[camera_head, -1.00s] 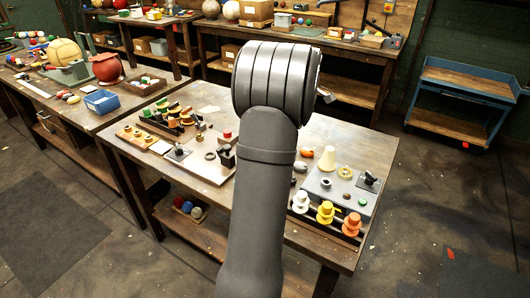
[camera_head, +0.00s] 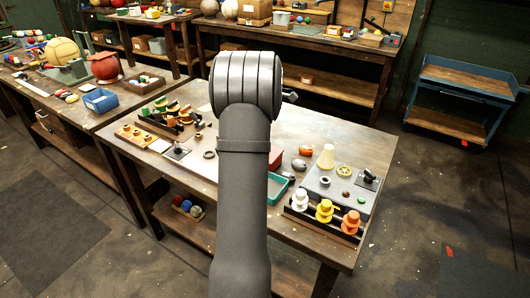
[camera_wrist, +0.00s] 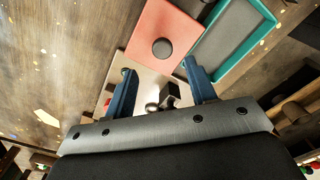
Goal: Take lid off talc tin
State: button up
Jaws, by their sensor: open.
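My gripper (camera_wrist: 158,70) shows in the wrist view with its two blue fingers spread apart and nothing clamped between them. Beyond the fingertips lies a salmon-pink square board (camera_wrist: 150,27) with a dark round disc or lid (camera_wrist: 162,47) on it. A small dark block (camera_wrist: 170,90) and a silvery round part show between the fingers, over a pale board (camera_wrist: 150,78). I cannot tell which of these, if any, is the talc tin or its lid. In the head view my arm hides the gripper and much of the middle of the bench.
A teal-rimmed tray (camera_wrist: 262,14) with a grey floor lies right of the pink board; it shows partly beside my arm in the head view. White, yellow and orange stepped pieces (camera_head: 324,211) line the front.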

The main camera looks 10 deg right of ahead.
jog(key=shift+s+f, duration=0.2)
jog(key=shift+f, duration=3.15)
jog(key=c, duration=1)
